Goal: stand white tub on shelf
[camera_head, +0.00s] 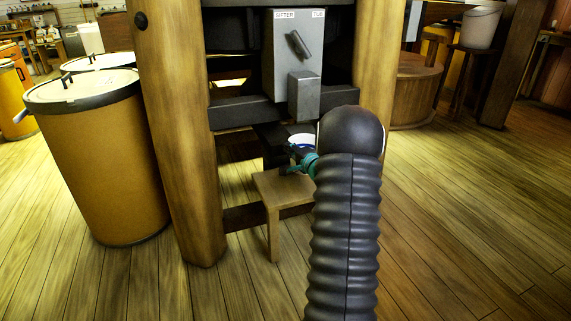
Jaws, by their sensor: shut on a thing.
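A small white tub (302,139) with a blue band shows just left of my dark arm, under the sifter frame. My gripper (289,158), dark with a teal part at its wrist, is at the tub and shut on it. The arm and the gripper hide much of the tub and of the grip. A small wooden shelf (279,186) on legs stands below the gripper, between the thick posts. I cannot tell whether the tub touches anything beneath it.
Thick wooden posts (175,130) flank the space. A lidded tan drum (100,160) stands at left. A white bucket (481,27) sits on a stool at back right. The front floor is clear.

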